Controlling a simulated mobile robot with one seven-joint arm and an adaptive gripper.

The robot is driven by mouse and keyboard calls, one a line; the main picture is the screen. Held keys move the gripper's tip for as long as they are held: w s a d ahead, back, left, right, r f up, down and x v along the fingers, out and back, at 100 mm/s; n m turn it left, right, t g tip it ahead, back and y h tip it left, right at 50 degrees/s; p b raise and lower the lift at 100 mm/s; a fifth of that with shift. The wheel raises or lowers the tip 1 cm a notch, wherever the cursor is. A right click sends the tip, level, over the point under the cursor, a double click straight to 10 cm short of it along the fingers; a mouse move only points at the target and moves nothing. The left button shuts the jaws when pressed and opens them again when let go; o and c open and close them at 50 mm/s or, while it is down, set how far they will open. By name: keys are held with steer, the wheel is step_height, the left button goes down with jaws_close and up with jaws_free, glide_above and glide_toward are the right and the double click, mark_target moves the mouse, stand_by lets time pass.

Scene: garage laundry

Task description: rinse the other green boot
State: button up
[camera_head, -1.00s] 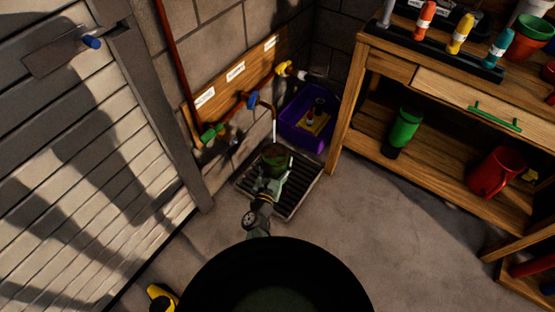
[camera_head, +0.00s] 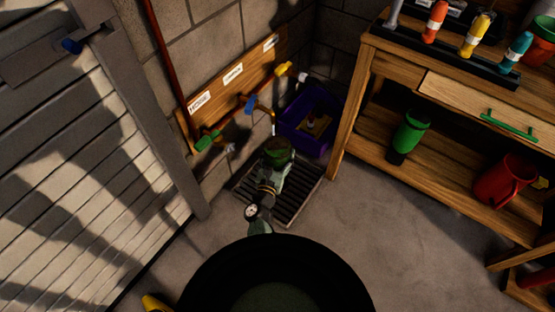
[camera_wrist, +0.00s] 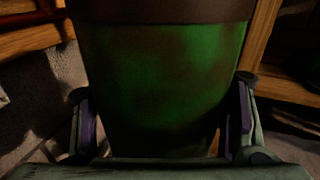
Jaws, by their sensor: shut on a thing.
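My gripper (camera_head: 277,170) is shut on a green boot (camera_head: 279,149) and holds it over the floor grate, under the blue-handled tap (camera_head: 251,104). A thin pale stream of water (camera_head: 273,129) comes down from that tap's spout onto or just beside the boot's top; I cannot tell which. In the wrist view the boot (camera_wrist: 165,75) fills the middle, with a dark brown band at its top and brown smears on the green. The gripper's fingers (camera_wrist: 160,125) stand on both sides of it. The boot's foot is hidden.
The drain grate (camera_head: 300,200) lies on the floor below. A green-handled tap (camera_head: 207,141) and a yellow-handled one (camera_head: 284,68) flank the blue one on a labelled board. A purple bin (camera_head: 312,140) stands behind, a wooden workbench (camera_head: 345,130) at right. Floor at right front is clear.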

steer(key=shift+w+r, duration=0.15)
steer(key=shift+w, duration=0.05)
steer(key=shift+d, duration=0.1)
stand_by(0.4)
